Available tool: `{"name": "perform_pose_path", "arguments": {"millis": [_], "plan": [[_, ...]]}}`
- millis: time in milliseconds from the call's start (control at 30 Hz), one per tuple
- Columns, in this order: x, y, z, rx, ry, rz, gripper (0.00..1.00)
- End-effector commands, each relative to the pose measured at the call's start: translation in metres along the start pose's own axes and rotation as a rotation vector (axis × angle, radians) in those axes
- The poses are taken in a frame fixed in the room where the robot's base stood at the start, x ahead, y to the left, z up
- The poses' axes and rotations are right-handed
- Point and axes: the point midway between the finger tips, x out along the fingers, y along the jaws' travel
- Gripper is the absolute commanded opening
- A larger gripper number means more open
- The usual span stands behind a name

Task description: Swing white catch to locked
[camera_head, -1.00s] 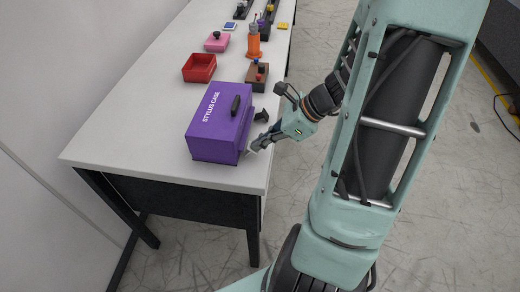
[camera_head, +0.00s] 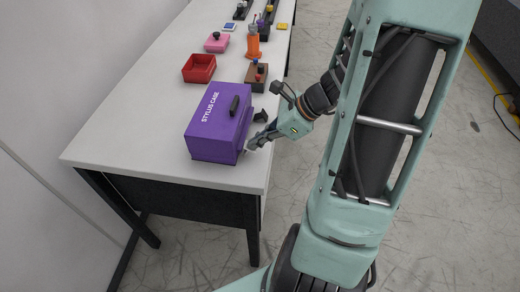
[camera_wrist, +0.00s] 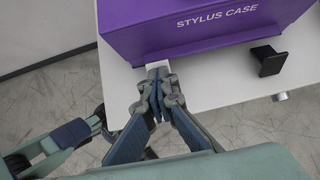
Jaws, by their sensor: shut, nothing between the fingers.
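In the head view my gripper (camera_head: 251,146) is low beside the case's right side.
A red tray (camera_head: 199,68), a brown block with a red knob (camera_head: 256,76), an orange post (camera_head: 253,42) and a pink block (camera_head: 216,44) stand farther back. The white table (camera_head: 125,140) is clear left of the case.

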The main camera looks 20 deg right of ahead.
Motion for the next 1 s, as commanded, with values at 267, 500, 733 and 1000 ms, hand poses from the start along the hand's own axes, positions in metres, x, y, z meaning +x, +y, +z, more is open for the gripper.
{"name": "perform_pose_path", "arguments": {"millis": [267,500,733,1000], "plan": [[0.007,0.008,0.005,-0.003,-0.009,0.023,0.00],[-0.008,0.008,0.009,-0.004,-0.009,0.023,0.00],[-0.024,0.005,0.010,-0.004,-0.005,0.014,0.00],[-0.042,0.003,0.013,-0.004,-0.003,0.010,0.00]]}}
